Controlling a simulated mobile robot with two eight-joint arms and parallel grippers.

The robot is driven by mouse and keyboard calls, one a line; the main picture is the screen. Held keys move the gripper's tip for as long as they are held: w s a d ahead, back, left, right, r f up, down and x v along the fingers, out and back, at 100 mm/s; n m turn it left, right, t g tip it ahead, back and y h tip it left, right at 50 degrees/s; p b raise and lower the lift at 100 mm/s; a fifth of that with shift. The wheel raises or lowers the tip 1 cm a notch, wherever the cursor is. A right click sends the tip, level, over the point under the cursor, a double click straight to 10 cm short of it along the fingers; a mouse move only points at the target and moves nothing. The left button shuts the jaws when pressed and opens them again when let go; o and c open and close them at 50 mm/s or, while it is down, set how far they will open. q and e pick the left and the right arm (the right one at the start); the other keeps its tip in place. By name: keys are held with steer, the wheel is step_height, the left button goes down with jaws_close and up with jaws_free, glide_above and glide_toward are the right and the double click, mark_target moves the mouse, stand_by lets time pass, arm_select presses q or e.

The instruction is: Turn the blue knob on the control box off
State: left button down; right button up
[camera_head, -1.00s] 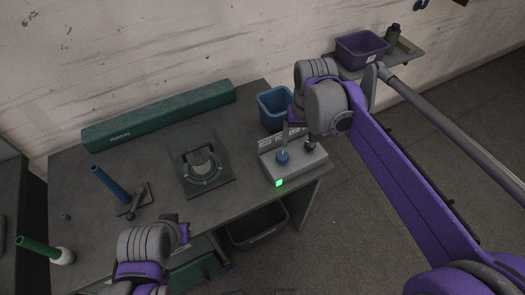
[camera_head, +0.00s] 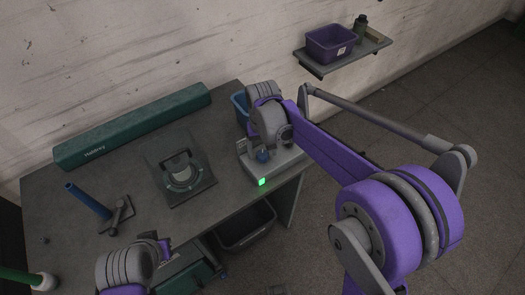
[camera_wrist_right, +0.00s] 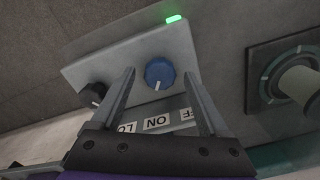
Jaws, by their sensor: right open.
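The control box (camera_head: 275,164) is a grey box at the right end of the table, with a lit green lamp (camera_head: 262,181) on its front. Its blue knob (camera_head: 263,155) shows just beside my right gripper. In the right wrist view the blue knob (camera_wrist_right: 159,73) has a white pointer mark aimed down toward the ON label (camera_wrist_right: 157,122). My right gripper (camera_wrist_right: 160,78) is open, with one finger on each side of the knob in the picture; contact cannot be told. A black knob (camera_wrist_right: 93,94) sits left of the fingers. My left gripper (camera_head: 163,246) is low over the table's front edge.
A blue bin (camera_head: 239,108) stands behind the control box. A round fixture (camera_head: 181,173) on a dark plate, a blue tube (camera_head: 88,201) and a long green machine cover (camera_head: 135,126) are to the left. A purple bin (camera_head: 330,43) sits on a wall shelf.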

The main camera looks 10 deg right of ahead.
steer(key=shift+f, duration=0.2)
jaws_close()
stand_by(0.3)
